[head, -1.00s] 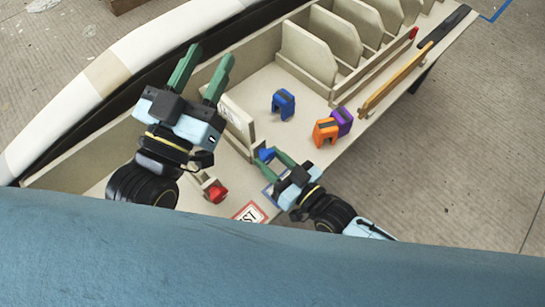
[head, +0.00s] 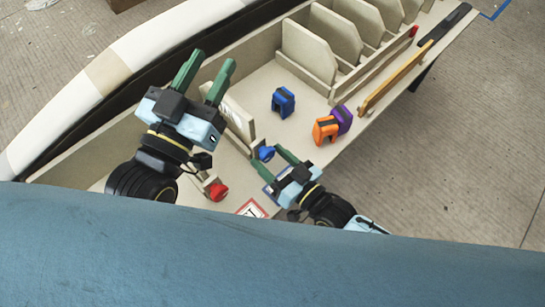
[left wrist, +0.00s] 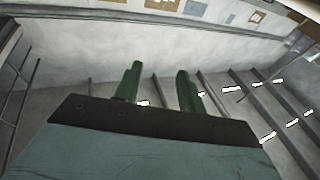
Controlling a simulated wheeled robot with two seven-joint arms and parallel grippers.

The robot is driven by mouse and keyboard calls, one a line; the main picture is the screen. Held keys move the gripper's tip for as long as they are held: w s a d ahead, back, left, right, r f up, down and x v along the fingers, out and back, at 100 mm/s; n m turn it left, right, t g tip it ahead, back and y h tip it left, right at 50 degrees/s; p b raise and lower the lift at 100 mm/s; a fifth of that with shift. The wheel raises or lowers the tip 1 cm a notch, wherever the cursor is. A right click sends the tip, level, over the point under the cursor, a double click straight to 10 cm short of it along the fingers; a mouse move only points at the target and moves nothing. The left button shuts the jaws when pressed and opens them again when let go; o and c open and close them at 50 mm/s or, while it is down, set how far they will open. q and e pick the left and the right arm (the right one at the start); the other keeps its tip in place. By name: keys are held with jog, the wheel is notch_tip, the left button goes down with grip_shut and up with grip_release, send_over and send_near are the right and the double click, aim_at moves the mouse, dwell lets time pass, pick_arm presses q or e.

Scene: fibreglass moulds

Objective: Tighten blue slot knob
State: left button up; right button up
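The blue knob (head: 265,153) sits low on the bench, at the near end of a pale upright board (head: 238,118). My right gripper (head: 270,165) is right beside the blue knob, its green fingers apart on the knob's near side. I cannot tell whether a finger touches it. My left gripper (head: 208,75) is open and empty, raised over the left part of the bench. The left wrist view shows its two green fingers (left wrist: 158,88) apart with nothing between them.
A red knob (head: 217,191) is on the near left of the bench. A blue clamp (head: 284,102), an orange clamp (head: 325,130) and a purple clamp (head: 343,118) stand on the bench top.

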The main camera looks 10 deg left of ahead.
dwell(0.4)
jog(key=shift+s+d, duration=0.1)
jog(key=shift+d, duration=0.05)
jog(key=p+v, duration=0.2)
jog(key=v, duration=0.3)
jog(key=shift+r, duration=0.1)
pick_arm(q)
jog(key=s+a+f+g+y+p, duration=0.1)
jog(key=s+a+f+g+y, duration=0.1)
jog(key=f+g, duration=0.3)
jog(key=s+a+f+g+y+p, duration=0.1)
jog(key=s+a+f+g, duration=0.1)
jog(key=f+g, duration=0.3)
jog(key=shift+s+a+f+n+y, duration=0.15)
jog(key=shift+s+f+n+y, duration=0.2)
jog(key=shift+f, duration=1.9)
pick_arm(e)
jog(key=v, duration=0.8)
